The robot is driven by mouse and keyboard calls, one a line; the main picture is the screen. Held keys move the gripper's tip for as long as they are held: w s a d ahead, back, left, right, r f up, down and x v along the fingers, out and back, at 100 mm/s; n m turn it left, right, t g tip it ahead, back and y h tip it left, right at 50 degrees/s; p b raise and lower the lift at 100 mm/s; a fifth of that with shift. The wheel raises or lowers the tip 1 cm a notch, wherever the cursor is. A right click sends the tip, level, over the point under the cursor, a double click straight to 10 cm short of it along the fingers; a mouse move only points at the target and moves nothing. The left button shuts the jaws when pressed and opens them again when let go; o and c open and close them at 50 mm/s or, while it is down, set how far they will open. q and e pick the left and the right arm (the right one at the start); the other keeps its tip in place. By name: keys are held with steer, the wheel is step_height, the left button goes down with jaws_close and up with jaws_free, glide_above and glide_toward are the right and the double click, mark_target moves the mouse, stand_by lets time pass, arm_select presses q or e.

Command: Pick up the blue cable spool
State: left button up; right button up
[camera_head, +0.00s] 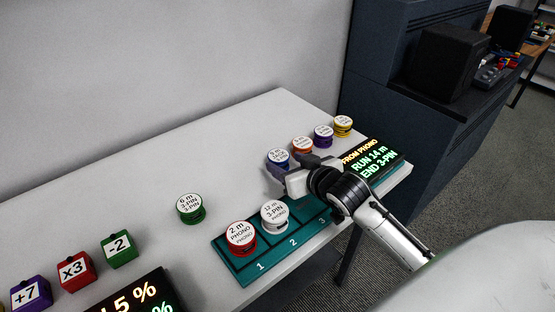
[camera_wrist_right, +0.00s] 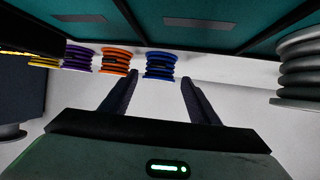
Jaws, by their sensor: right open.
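The blue cable spool (camera_head: 278,158) stands on the white table among the back row of spools, partly covered by my right gripper in the head view. My right gripper (camera_head: 288,170) is low over the table just in front of it. In the right wrist view the open fingers (camera_wrist_right: 154,84) point toward the blue spool (camera_wrist_right: 160,66), which shows beyond their tips and between their lines. The jaws look empty. My left gripper is not in view.
Orange (camera_head: 302,145), purple (camera_head: 323,132) and yellow (camera_head: 343,124) spools stand close beside it. A teal tray (camera_head: 243,270) holds a red spool (camera_head: 241,236) and a white spool (camera_head: 274,215). A green spool (camera_head: 190,208) and a lit sign (camera_head: 372,158) are nearby.

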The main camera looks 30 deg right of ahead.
mark_target(282, 160)
steer(key=shift+x, duration=2.8)
steer(key=shift+r, duration=0.1)
steer(key=c, duration=0.9)
